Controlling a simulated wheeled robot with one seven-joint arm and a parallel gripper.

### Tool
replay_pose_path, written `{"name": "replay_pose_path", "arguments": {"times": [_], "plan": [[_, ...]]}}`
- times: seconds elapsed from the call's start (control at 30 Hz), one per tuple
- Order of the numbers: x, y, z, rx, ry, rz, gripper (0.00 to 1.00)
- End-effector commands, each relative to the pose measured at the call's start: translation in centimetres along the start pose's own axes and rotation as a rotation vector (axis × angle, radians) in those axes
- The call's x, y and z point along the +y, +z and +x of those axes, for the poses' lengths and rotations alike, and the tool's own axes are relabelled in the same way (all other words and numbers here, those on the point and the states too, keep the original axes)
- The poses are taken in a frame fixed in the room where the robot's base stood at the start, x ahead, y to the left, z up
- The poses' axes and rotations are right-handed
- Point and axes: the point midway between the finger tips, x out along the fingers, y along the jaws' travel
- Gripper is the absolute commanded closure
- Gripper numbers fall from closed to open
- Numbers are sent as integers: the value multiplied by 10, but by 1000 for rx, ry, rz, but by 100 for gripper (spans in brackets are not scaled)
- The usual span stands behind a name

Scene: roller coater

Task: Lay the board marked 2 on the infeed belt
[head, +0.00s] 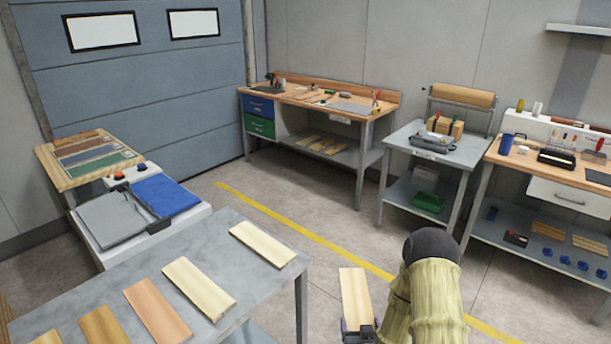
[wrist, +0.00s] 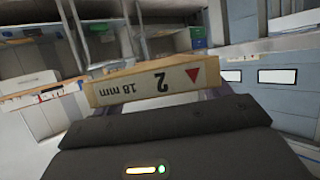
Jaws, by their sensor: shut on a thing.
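My gripper (head: 359,328) is shut on a pale wooden board (head: 355,296), low in the middle of the head view, right of the grey table. In the wrist view the end of the board (wrist: 142,83) shows an upside-down 2, "18 mm" and a red triangle. The board is clear of the table. I cannot tell for certain which surface is the infeed belt.
Several other boards (head: 199,286) lie in a row on the grey table (head: 240,281). A rack of coloured sample panels (head: 92,158) is behind the machine. Workbenches (head: 310,94) and a cart (head: 428,161) line the back and right. Open floor lies between.

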Motion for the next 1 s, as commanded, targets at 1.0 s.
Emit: {"name": "replay_pose_path", "arguments": {"times": [1.0], "plan": [[-1, 56, 9, -4, -2, -1, 53]]}}
